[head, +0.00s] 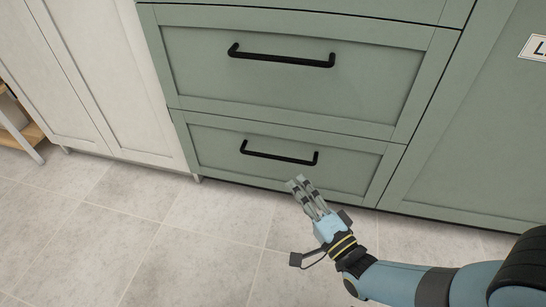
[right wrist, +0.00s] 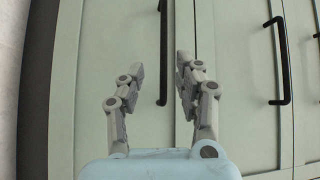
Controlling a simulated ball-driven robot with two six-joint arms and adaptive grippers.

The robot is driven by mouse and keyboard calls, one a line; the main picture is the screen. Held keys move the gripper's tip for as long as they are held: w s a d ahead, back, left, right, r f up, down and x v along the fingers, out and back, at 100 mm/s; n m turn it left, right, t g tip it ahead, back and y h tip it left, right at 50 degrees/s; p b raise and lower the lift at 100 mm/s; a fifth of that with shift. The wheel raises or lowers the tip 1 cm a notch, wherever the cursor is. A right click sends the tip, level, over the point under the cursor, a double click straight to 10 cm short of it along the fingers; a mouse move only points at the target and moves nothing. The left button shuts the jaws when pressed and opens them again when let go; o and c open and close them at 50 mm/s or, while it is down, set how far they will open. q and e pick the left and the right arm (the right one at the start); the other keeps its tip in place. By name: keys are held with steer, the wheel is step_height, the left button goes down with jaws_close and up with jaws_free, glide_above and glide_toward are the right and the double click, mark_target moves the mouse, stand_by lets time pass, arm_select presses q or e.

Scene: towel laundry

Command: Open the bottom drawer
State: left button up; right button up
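The bottom drawer (head: 348,166) is a green panel in the lower part of the cabinet in the head view, and it looks closed. Its black bar handle (head: 278,157) runs across the upper middle of the panel. My right gripper (head: 300,183) is just below the handle's right end in the head view. In the right wrist view, my right gripper (right wrist: 160,65) is open, with its two fingers apart. The same handle (right wrist: 163,45) appears between the fingers, with nothing gripped. My left gripper is not in view.
A larger green drawer (head: 400,75) with its own black handle (head: 282,57) is above and looks closed. A white cabinet (head: 105,70) stands at left and a green panel (head: 480,120) at right. The tiled floor (head: 150,250) in front is clear.

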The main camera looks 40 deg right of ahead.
mark_target(275, 157)
steer(key=w, duration=0.3)
steer(key=w+r+b, duration=0.1)
steer(key=w, duration=0.5)
steer(key=shift+w+d+r, duration=0.3)
steer(key=shift+w+d, duration=0.1)
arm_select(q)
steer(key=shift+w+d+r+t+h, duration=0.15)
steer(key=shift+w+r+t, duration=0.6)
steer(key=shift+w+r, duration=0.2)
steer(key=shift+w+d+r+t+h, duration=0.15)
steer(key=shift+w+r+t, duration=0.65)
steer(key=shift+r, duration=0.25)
arm_select(e)
steer(key=shift+w+r, duration=0.1)
steer(key=shift+w, duration=0.35)
jaws_close()
